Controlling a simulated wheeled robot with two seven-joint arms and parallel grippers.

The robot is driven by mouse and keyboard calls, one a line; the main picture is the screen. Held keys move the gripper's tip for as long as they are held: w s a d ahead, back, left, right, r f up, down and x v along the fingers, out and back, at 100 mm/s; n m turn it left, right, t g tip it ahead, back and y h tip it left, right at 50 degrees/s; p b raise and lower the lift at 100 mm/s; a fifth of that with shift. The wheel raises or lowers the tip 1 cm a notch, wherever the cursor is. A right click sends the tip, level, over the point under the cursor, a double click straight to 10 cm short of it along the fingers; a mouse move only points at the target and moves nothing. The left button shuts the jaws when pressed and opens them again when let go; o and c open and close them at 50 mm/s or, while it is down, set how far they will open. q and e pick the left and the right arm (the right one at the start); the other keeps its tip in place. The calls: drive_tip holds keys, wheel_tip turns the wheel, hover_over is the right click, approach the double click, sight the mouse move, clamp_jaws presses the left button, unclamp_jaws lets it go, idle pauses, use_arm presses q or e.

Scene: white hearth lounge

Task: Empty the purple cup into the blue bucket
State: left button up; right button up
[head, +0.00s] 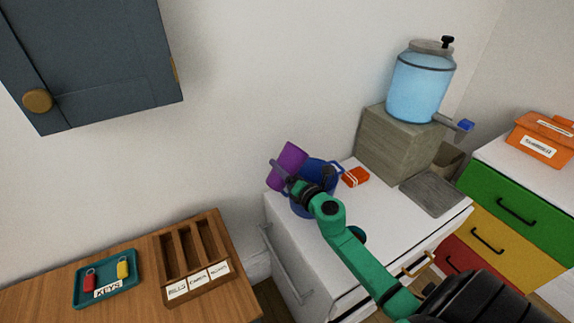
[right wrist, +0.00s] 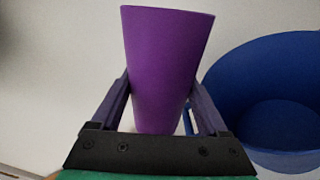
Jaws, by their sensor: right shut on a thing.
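The purple cup (head: 287,164) is held above the white cabinet top, slightly tilted in the head view. My right gripper (head: 288,184) is shut on it. In the right wrist view the purple cup (right wrist: 163,65) sits between the two fingers of my right gripper (right wrist: 160,110); its inside is hidden. My left gripper is out of view.
An orange-red box (head: 354,176) lies right of the bucket. A water dispenser (head: 420,82) stands on a grey block (head: 392,142) behind. A wooden desk holds a key tray (head: 107,279) and a sorter (head: 192,254) at left. A blue-grey wall cupboard (head: 95,60) hangs upper left.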

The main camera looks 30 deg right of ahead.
drive_tip(key=shift+a+f+m+b, duration=0.2)
drive_tip(key=shift+f+m+b, duration=0.25)
drive_tip(key=shift+f+m, duration=0.6)
drive_tip(key=shift+w+a+r+m+y+p, duration=0.1)
drive_tip(key=shift+r+m+y+p, duration=0.2)
drive_tip(key=shift+r+m+p, duration=0.7)
drive_tip(key=shift+f, duration=0.25)
drive_tip(key=shift+p, duration=0.3)
drive_tip(key=shift+w+m, duration=0.1)
drive_tip(key=shift+m, duration=0.25)
drive_tip(key=shift+w+d+f+m, duration=0.1)
drive_tip(key=shift+d+m, duration=0.15)
drive_tip(key=shift+m, duration=0.05)
